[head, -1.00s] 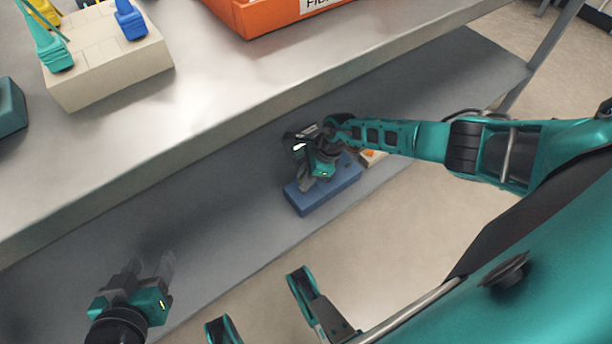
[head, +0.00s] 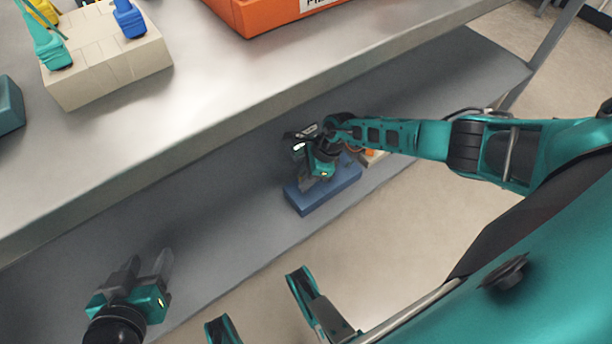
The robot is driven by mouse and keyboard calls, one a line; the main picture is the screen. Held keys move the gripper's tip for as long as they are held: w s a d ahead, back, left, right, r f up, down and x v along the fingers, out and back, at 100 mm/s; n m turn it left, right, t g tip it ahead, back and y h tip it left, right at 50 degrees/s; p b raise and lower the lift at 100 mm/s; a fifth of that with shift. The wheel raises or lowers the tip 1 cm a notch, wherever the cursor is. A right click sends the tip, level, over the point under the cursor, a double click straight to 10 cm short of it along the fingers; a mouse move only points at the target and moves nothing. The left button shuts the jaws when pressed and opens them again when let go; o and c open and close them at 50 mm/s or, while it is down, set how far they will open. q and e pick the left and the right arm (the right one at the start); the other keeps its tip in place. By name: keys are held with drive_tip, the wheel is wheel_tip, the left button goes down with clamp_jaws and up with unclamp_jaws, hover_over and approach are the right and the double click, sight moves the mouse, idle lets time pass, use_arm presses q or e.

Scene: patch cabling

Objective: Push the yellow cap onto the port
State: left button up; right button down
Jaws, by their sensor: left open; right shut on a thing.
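My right gripper (head: 312,184) is low over a blue block (head: 333,193) on the lower shelf. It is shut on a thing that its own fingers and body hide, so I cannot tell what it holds. I cannot make out the yellow cap in it, nor a port. My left gripper (head: 150,262) is at the lower left, over the lower shelf, open and empty.
The beige block stands on the upper shelf (head: 230,90) with a teal plug (head: 52,50) and a blue plug (head: 130,20). An orange bin (head: 262,14) is at the top. The lower shelf (head: 200,215) is mostly clear.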

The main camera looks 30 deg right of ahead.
use_arm(q)
drive_tip(key=shift+f+b, duration=0.4)
drive_tip(key=shift+f, duration=0.05)
use_arm(e)
drive_tip(key=shift+f, duration=0.4)
use_arm(q)
drive_tip(key=shift+s+f+b, duration=0.2)
drive_tip(key=shift+f+b, duration=0.4)
drive_tip(key=shift+f, duration=0.15)
use_arm(e)
drive_tip(key=shift+f, duration=0.6)
use_arm(q)
drive_tip(key=shift+w, duration=0.15)
use_arm(e)
drive_tip(key=shift+f, duration=0.6)
use_arm(q)
drive_tip(key=shift+r, duration=0.15)
use_arm(e)
drive_tip(key=c, duration=0.9)
unclamp_jaws()
